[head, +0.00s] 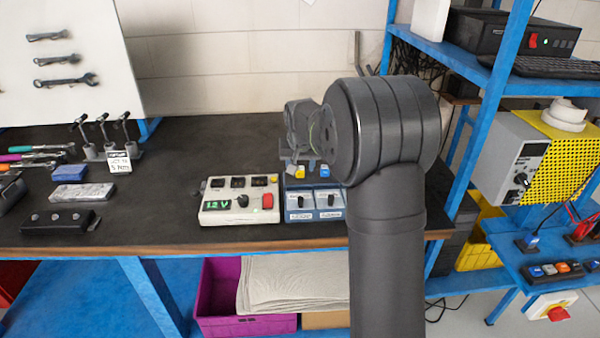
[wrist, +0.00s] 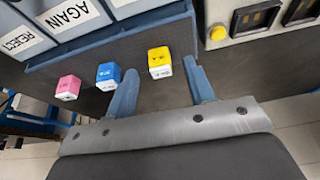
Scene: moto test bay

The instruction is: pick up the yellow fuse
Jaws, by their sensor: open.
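The yellow fuse (wrist: 159,57) is a small block with a white, marked lower face. The gripper is open and empty, with a visible gap on each side of the fuse. In the head view the yellow fuse (head: 300,172) shows just below my gripper (head: 298,157), behind the blue bins. A blue fuse (wrist: 108,75) lies to its left, just outside the left finger, and a pink fuse (wrist: 68,87) lies farther left.
Blue bins (head: 315,216) labelled REJECT and AGAIN (wrist: 75,12) stand close to the fuses. A cream tester (head: 240,214) with a green 12 V display is beside them. Tools, small boxes and a stand (head: 117,160) occupy the bench's left; its middle back is clear.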

